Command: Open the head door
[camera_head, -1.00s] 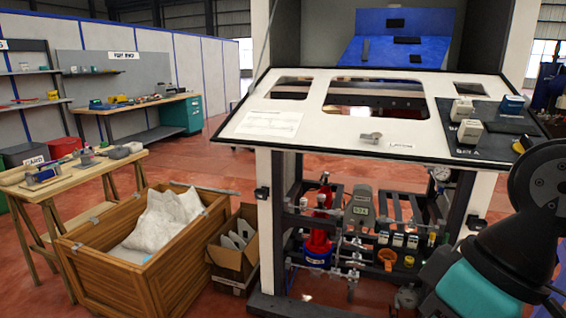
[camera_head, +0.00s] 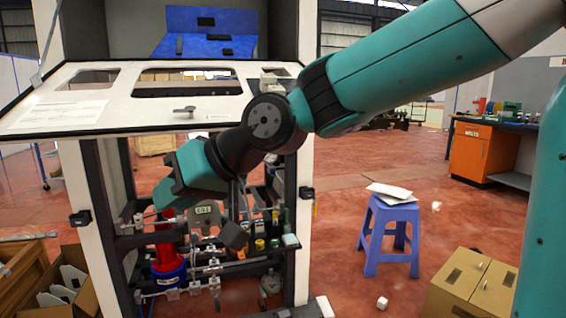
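The head door is the white sloping panel (camera_head: 130,122) with window cutouts on the front of the dispenser cabinet. It juts out toward me, and the cabinet space above it is exposed. A grey handle (camera_head: 184,111) sits near the middle of its front edge. My arm crosses in front of the panel's right end and hides part of it. My gripper end (camera_head: 172,193) is below the panel's front edge, in front of the lower bay, apart from the handle. Its fingers cannot be made out.
The lower bay holds a red and blue cylinder (camera_head: 167,262), pipes and small bottles. A blue stool (camera_head: 389,236) with papers, a cardboard box (camera_head: 470,288) and an orange cabinet (camera_head: 470,152) stand right. Wooden crates are at lower left. Red floor is open around the stool.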

